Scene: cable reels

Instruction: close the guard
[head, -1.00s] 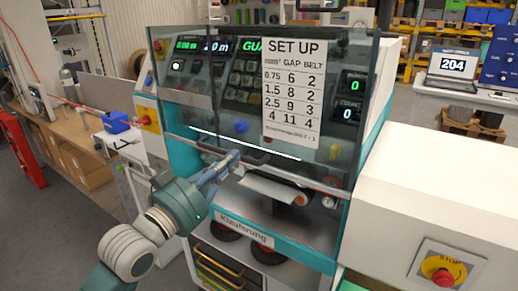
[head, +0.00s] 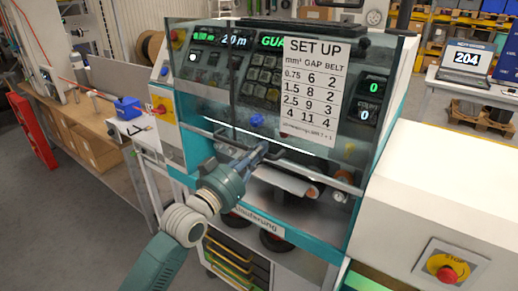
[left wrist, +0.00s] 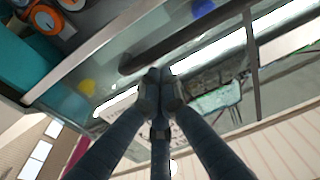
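The guard (head: 228,98) is a clear panel on the front of the machine, with a SET UP sheet (head: 312,80) on it. It hangs over the control panel, and its lower edge is above an opening with rollers (head: 312,192). A dark bar handle (head: 290,153) runs along its lower part and also shows in the left wrist view (left wrist: 190,38). My left gripper (head: 262,148) is at the handle. In the left wrist view its fingertips (left wrist: 158,82) are together just beside the bar; I cannot tell if they touch it. My right gripper is out of view.
A white housing with a red stop button (head: 446,273) stands at the right. A wooden bench with a blue box (head: 127,108) is at the left. A laptop (head: 464,62) stands on a table behind. Grey floor is free at the lower left.

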